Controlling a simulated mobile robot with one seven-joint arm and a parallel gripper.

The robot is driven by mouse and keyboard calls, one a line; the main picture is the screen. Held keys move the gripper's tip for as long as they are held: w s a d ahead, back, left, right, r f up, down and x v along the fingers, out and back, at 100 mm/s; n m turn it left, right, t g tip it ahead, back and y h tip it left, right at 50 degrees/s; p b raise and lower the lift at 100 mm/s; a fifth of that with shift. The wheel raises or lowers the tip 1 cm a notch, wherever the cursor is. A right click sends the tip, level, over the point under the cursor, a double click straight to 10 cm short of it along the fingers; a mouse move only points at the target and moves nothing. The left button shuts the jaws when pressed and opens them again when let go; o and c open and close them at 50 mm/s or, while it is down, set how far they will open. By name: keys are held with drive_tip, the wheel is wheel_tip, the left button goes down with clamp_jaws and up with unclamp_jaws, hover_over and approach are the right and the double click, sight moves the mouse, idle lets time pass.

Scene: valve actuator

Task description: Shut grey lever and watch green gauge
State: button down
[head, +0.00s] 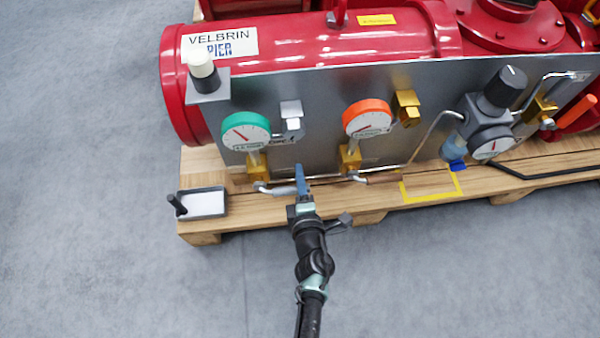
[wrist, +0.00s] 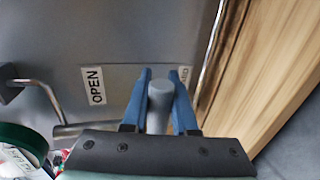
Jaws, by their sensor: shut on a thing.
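The grey lever (head: 283,190) runs at the foot of the steel panel, beside the left brass valve (head: 257,166). My gripper (head: 300,178) is at its right end. In the wrist view, my blue fingers (wrist: 160,85) are shut on the rounded grey lever end (wrist: 158,104). An OPEN label (wrist: 93,86) is on the panel to the left of the fingers; a second label (wrist: 185,74) is mostly hidden behind them. The green gauge (head: 245,132), with a red needle on a white face, is above the brass valve. The needle's reading is too small to tell.
An orange gauge (head: 367,119) with its own brass valve (head: 349,159) is to the right. A black-knobbed regulator (head: 490,115) stands further right. A small tray (head: 203,203) sits at the wooden pallet's left corner. The grey floor (head: 90,270) in front is clear.

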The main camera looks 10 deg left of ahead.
drive_tip(key=shift+s+f, duration=0.1)
drive_tip(key=shift+f, duration=0.1)
idle(0.3)
drive_tip(key=c, duration=0.7)
unclamp_jaws()
drive_tip(key=shift+r, duration=0.1)
drive_tip(key=p+v, duration=0.5)
drive_tip(key=v, duration=0.7)
drive_tip(key=shift+s+d+r, duration=0.1)
drive_tip(key=shift+s+d, duration=0.05)
drive_tip(key=shift+s, duration=0.25)
